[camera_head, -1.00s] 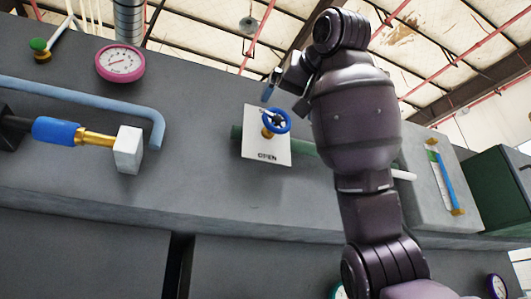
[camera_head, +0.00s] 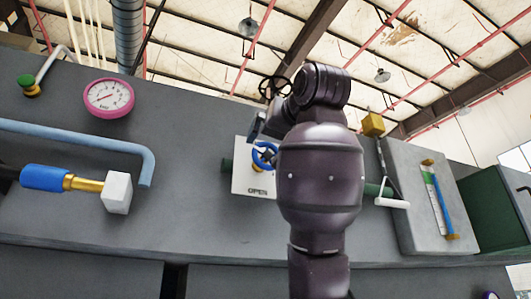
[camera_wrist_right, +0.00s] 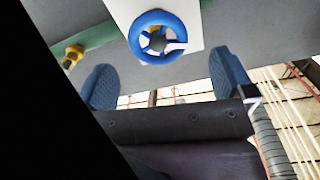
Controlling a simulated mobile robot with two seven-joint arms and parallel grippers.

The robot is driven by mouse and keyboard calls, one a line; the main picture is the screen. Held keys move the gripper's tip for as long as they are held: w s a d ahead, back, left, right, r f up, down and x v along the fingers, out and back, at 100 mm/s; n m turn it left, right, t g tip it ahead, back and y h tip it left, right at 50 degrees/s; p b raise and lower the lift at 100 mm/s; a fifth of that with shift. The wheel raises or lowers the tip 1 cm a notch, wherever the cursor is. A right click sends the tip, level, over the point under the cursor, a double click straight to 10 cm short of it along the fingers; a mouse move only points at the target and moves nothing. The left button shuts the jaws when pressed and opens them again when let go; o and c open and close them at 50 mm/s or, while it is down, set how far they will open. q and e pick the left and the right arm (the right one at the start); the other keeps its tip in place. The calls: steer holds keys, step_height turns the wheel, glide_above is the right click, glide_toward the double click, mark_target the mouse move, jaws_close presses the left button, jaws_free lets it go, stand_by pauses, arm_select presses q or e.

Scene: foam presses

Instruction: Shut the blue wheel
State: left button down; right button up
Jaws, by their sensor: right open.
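The blue wheel (camera_head: 257,160) is mounted in front of a white plate (camera_head: 244,183) that reads OPEN. In the head view my right arm hides part of its right side. My right gripper (camera_head: 258,126) is just above the wheel there. In the right wrist view the blue wheel (camera_wrist_right: 158,17) shows as a whole ring with spokes, ahead of the open gripper (camera_wrist_right: 166,84). Its two blue-grey fingers are spread wide with nothing between them, and the wheel appears apart from both. My left gripper is not in view.
A pink-rimmed gauge (camera_head: 108,97) and a light blue pipe (camera_head: 80,137) are at the left. A blue-sleeved fitting with a white block (camera_head: 117,193) sits below. A white-handled lever (camera_head: 392,203) and a grey box (camera_head: 412,205) are right of my arm.

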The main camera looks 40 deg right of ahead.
mark_target(268, 155)
steer(key=shift+w+d+r+p, duration=0.2)
steer(key=shift+w+p, duration=0.1)
steer(key=shift+p, duration=0.4)
steer(key=p+x, duration=0.2)
steer(key=p, duration=0.2)
steer(key=shift+w+d+f, duration=0.1)
steer(key=shift+w+f, duration=0.05)
steer(key=shift+w, duration=0.1)
steer(key=p+x, duration=0.1)
steer(key=x, duration=0.3)
steer(key=shift+w+d+f, duration=0.1)
steer(key=shift+w+f, duration=0.05)
steer(key=shift+w, duration=0.15)
steer(key=shift+w+p, duration=0.2)
steer(key=shift+p, duration=0.1)
steer(key=shift+w, duration=0.15)
steer(key=c, duration=0.9)
